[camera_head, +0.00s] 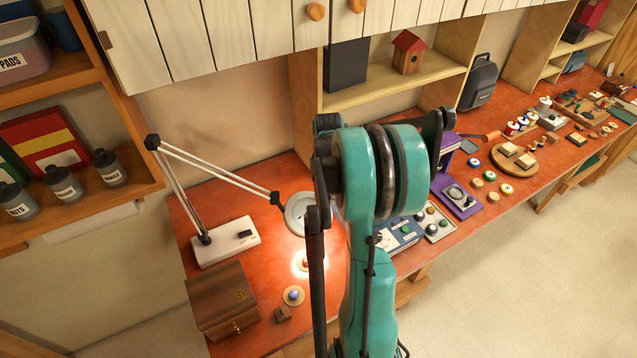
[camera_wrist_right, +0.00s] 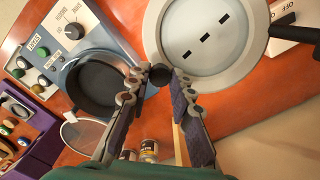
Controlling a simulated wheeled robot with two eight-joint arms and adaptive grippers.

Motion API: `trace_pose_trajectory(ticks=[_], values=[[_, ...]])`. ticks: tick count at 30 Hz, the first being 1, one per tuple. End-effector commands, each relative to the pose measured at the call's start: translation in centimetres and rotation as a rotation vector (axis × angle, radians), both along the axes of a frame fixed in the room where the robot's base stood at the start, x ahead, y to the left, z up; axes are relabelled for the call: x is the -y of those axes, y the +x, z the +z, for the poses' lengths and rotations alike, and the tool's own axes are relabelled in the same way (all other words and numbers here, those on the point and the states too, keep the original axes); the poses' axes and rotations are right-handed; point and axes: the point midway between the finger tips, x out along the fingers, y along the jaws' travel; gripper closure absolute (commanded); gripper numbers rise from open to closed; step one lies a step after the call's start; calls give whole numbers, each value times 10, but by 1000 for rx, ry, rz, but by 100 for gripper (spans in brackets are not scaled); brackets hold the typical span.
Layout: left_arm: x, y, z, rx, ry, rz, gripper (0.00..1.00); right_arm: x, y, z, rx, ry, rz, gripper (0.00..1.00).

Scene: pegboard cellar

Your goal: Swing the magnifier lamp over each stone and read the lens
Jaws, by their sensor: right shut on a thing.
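The magnifier lamp (camera_head: 297,212) stands on a white base (camera_head: 228,241) at the left of the orange bench, its jointed arm reaching right. Its round head fills the top of the right wrist view (camera_wrist_right: 205,35), with three black dashes on the pale lens. My right gripper (camera_wrist_right: 160,77) is shut on the dark knob at the head's rim. In the head view my teal arm hides this gripper. One small stone (camera_head: 304,262) sits on a disc in the bright light below the lamp head. A bluish stone (camera_head: 293,294) sits on a pale disc nearer the front. My left gripper is out of view.
A wooden box (camera_head: 222,302) and a small brown block (camera_head: 282,314) are at the front left. A blue control panel (camera_head: 398,236) and a purple stand (camera_head: 458,199) are right of my arm. In the wrist view, a dark round pan-like thing (camera_wrist_right: 93,86) is left of the fingers.

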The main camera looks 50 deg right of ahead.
Motion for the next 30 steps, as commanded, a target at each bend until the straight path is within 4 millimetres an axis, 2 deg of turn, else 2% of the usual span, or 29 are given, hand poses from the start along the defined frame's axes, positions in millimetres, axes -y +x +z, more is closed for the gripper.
trace_pose_trajectory(ticks=[1, 6, 12, 21, 30], values=[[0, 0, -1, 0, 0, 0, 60, -14, -15, 1, 2, 4, -41, 100], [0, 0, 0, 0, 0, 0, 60, -60, -58, 2, 2, 3, -196, 100], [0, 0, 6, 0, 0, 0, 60, -111, -94, 2, 2, 3, -354, 100], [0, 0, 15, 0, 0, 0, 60, -167, -120, 2, 3, 2, -512, 100], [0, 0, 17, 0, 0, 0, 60, -187, -128, 1, 3, 2, -572, 100]])
